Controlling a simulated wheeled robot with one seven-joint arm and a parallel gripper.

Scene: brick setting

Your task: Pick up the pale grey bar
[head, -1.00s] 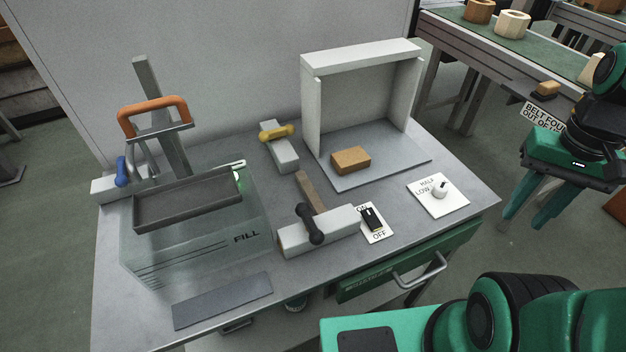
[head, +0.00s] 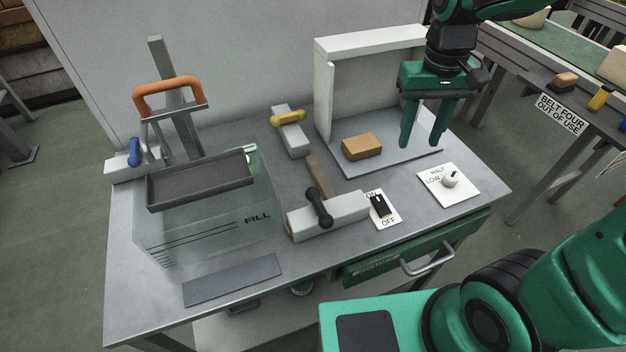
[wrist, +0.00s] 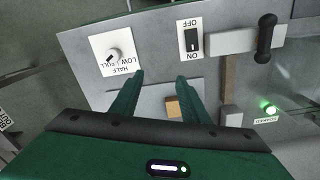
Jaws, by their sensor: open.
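I cannot tell for sure which thing is the pale grey bar. Pale grey block-like bars lie on the bench: one under a black handle (head: 345,214), one under a yellow handle (head: 293,143), and one by a blue handle (head: 118,166). The black-handled one also shows at the upper right of the wrist view (wrist: 218,42). My gripper (head: 422,142) is open and empty, fingers down, in front of the pale hood at the bench's right. In the wrist view, my open gripper (wrist: 160,77) shows its fingers apart, with nothing held between them.
A brown brick (head: 362,146) lies on a grey plate under the hood (head: 366,44). An ON/OFF switch (head: 381,207) and dial (head: 450,180) are at the front right. A glass tank (head: 215,225) with a dark tray (head: 200,183) stands left. A dark flat strip (head: 232,280) lies in front.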

